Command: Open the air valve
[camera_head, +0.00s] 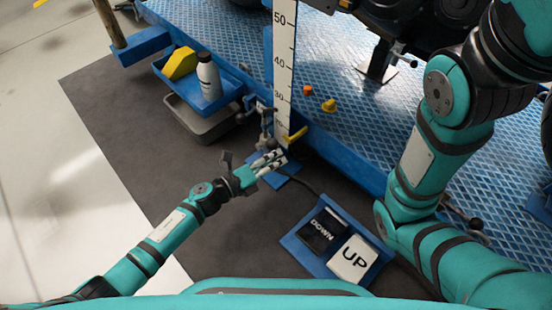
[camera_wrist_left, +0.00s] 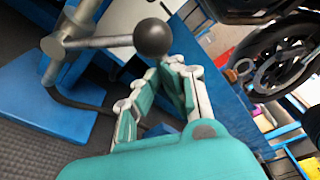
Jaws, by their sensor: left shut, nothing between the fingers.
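A yellow handle (camera_head: 295,135), which looks like the air valve's lever, sticks out at the foot of the white measuring scale, by the blue platform's edge. My left gripper (camera_head: 274,160) is shut and empty, just below and left of this handle; I cannot tell whether they touch. In the left wrist view, my left gripper's fingers (camera_wrist_left: 178,64) are together beside a black ball knob (camera_wrist_left: 153,37) on a grey metal lever (camera_wrist_left: 98,42). The yellow handle cannot be made out there. My right arm crosses the right side of the head view, with its gripper out of sight.
A pedal with DOWN (camera_head: 322,230) and UP (camera_head: 354,257) pads lies on the floor, right of my left gripper. A blue tray (camera_head: 226,98) holds a white bottle (camera_head: 209,77) and a yellow block (camera_head: 180,63). The dark mat (camera_head: 130,140) is clear on the left.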

